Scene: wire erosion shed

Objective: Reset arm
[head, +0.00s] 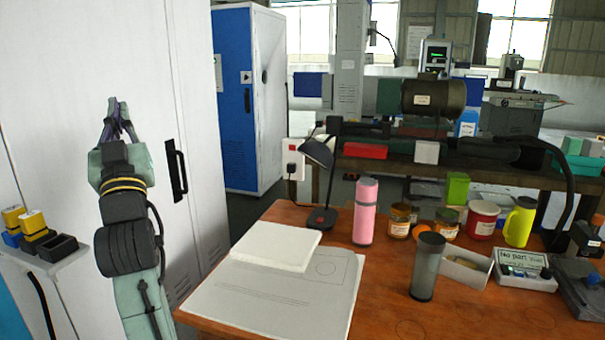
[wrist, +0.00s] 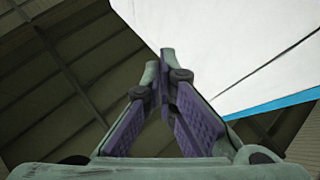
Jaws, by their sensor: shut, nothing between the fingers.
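My gripper (head: 118,118) is at the left of the head view, raised in front of the white cabinet and pointing up. In the wrist view my gripper (wrist: 166,62) has its purple-padded fingers together at the tips, with nothing held between them. My arm stands upright below it, to the left of the wooden table. The gripper is clear of the table and of everything on it.
The wooden table (head: 390,318) bears a white block (head: 275,246), a paper sheet (head: 265,300), a black lamp (head: 318,165), a pink bottle (head: 365,212), a dark tumbler (head: 427,268) and several jars. A white cabinet (head: 60,70) stands close behind my arm. A small shelf (head: 50,262) is at the left.

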